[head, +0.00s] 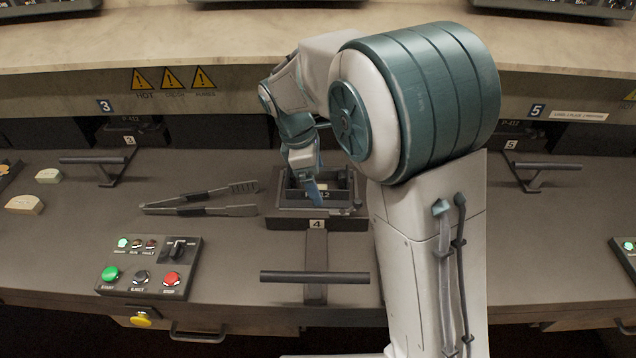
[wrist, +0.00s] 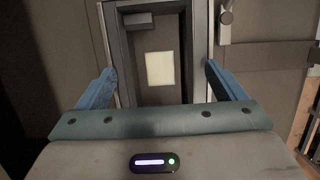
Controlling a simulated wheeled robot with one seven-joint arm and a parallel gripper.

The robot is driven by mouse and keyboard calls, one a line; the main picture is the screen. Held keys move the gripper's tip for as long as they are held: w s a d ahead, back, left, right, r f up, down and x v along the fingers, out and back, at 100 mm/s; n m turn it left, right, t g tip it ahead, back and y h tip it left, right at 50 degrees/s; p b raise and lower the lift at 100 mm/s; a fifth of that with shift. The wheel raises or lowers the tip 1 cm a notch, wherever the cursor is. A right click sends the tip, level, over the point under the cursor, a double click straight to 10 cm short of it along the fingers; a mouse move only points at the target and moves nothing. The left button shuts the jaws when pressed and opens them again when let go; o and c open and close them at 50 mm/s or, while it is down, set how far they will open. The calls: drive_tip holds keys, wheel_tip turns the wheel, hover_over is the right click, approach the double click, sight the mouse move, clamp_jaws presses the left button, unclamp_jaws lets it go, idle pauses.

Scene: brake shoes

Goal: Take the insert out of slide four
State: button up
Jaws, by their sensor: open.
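Slide four (head: 316,224), marked with a "4" plate, is pulled out at the middle of the bench. On it is a dark open-topped box-like holder (head: 290,207) marked P-412. The wrist view looks down into this dark frame (wrist: 125,60), where a pale square piece (wrist: 160,68) lies on the floor; I cannot tell whether that piece or the frame is the insert. My gripper (wrist: 160,76) is open and empty, its blue fingers on either side of the frame's near part. In the head view my gripper (head: 313,188) is over the holder, partly hidden by my arm.
Slide four's bar handle (head: 314,277) sticks out toward me. Tongs (head: 200,200) lie left of the slide, and a button box (head: 150,266) stands at front left. Pale blocks (head: 25,204) lie far left. Slides three (head: 105,165) and five (head: 525,168) flank it. A ledge (head: 230,95) overhangs behind.

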idle(0.3)
drive_tip(key=c, duration=1.4)
drive_tip(key=shift+r, duration=0.1)
